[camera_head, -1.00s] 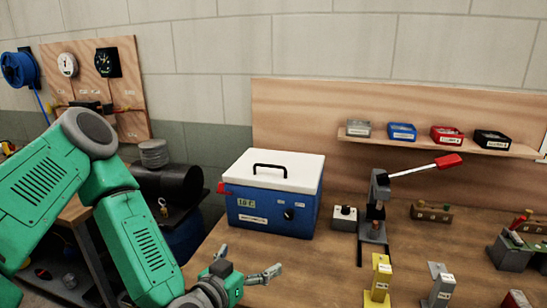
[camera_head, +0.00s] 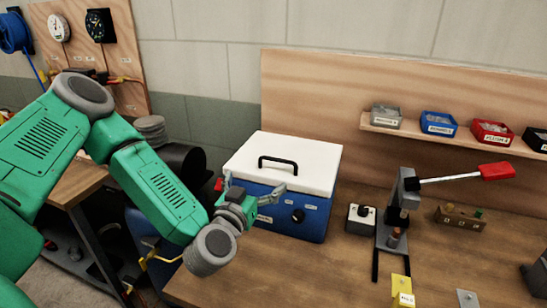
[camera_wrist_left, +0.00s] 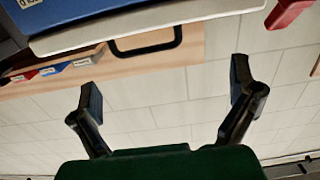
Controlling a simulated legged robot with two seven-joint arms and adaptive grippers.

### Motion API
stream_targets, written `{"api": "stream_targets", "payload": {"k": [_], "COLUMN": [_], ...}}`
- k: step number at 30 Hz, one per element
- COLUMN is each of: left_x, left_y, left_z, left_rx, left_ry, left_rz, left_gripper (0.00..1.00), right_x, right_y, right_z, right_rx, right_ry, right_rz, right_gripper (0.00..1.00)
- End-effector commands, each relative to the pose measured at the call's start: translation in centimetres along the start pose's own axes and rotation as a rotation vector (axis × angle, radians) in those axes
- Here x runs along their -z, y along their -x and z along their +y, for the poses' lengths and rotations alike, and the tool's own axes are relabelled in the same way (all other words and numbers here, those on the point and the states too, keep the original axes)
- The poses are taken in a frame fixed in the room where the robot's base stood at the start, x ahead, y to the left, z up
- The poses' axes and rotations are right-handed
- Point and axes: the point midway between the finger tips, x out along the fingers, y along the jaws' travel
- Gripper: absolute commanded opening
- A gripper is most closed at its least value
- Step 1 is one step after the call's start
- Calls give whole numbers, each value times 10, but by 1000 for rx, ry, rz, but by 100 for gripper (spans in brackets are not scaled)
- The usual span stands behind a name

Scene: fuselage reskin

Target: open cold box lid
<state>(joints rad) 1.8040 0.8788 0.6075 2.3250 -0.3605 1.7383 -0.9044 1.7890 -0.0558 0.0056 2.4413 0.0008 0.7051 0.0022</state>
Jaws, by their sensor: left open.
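The cold box (camera_head: 300,216) is blue with a white lid (camera_head: 285,152) and stands on the wooden bench. Its lid is shut, with a black handle (camera_head: 278,162) on top. My left gripper (camera_head: 257,189) is open and empty, in front of the box's front face, hiding part of it. In the left wrist view the picture is turned over: the white lid (camera_wrist_left: 150,28) and black handle (camera_wrist_left: 146,45) show at the top, beyond my open fingers (camera_wrist_left: 165,95). A red part (camera_wrist_left: 288,12) shows at the box's side. My right gripper is not in view.
A small switch box (camera_head: 361,218) and a lever press (camera_head: 396,215) with a red handle stand right of the cold box. A shelf (camera_head: 450,143) with small bins hangs behind. A yellow block (camera_head: 402,290) stands at the front. A black cylinder (camera_head: 184,168) lies left of the box.

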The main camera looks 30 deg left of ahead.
Motion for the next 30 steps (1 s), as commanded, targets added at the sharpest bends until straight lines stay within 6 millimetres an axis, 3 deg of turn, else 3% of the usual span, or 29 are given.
{"api": "stream_targets", "payload": {"k": [6, 13, 21, 28, 29, 30], "left_x": [5, 2, -3, -3, -3, -3], "left_y": [-48, -88, -110, -111, -111, -111], "left_z": [13, 6, -4, -1, 0, 0], "left_rx": [-2, -3, -2, 1, 2, 2], "left_ry": [-10, -5, 6, 1, 0, -2], "left_rz": [2, 0, -3, -5, -6, -6], "left_gripper": [100, 100, 100, 100, 79, 65], "right_x": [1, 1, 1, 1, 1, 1], "right_y": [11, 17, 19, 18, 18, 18], "right_z": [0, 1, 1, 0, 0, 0], "right_rx": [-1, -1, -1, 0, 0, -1], "right_ry": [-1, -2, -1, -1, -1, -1], "right_rz": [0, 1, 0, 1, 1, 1], "right_gripper": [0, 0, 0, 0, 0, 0]}}
